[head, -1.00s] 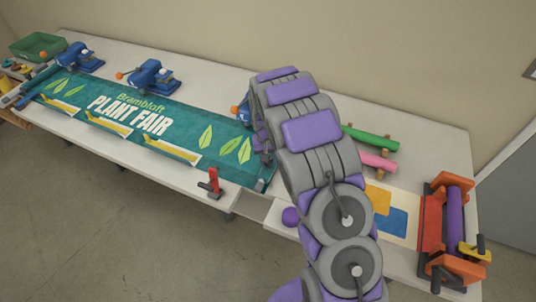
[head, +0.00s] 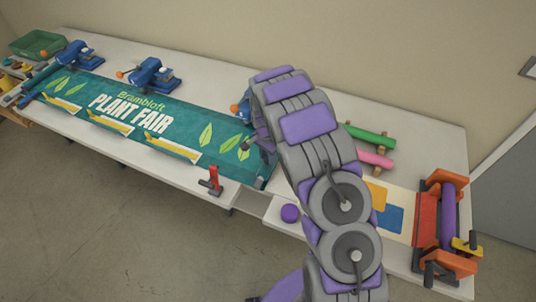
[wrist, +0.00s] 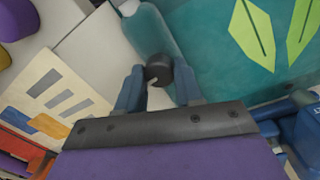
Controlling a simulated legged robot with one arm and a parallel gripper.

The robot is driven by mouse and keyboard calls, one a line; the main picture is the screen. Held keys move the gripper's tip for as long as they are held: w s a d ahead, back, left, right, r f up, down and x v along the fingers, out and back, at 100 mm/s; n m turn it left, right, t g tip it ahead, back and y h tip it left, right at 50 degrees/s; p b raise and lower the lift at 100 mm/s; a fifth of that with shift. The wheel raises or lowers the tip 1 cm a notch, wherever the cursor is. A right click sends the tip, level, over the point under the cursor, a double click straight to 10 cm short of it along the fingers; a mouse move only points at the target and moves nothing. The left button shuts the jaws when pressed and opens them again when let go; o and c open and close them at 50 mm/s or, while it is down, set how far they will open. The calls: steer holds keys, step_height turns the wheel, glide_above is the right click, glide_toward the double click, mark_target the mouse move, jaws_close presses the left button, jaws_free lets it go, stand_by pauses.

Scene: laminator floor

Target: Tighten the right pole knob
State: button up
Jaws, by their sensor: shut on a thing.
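The banner (head: 150,118), teal with white lettering "Plant Fair", lies along the long table. A blue-teal pole (wrist: 150,32) runs along its right end and shows in the wrist view. The black round knob (wrist: 157,67) sits at the pole's end. My gripper (wrist: 158,88) is shut on this knob, with one blue finger on each side of it. In the head view the knob is hidden, and my arm covers much of the banner's right end.
Blue clamp-like devices (head: 152,74) stand along the banner's back edge. A red-handled tool (head: 212,180) stands at the front edge. A purple round piece (head: 290,213), green (head: 370,137) and pink rolls (head: 374,160) and an orange roller machine (head: 447,215) are to the right.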

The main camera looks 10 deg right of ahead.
mark_target(265, 156)
steer(key=shift+s+f+m, duration=0.15)
steer(key=shift+s+m, duration=0.05)
steer(key=shift+m, duration=0.4)
steer(key=shift+a, duration=0.1)
steer(key=o, duration=1)
steer(key=shift+w+a, duration=0.15)
steer(key=shift+a, duration=0.05)
steer(key=shift+o, duration=0.2)
steer(key=shift+d+r, duration=0.2)
steer(key=shift+r, duration=0.45)
step_height(265, 156, up, 16)
steer(key=p, duration=0.2)
steer(key=shift+w+a, duration=0.4)
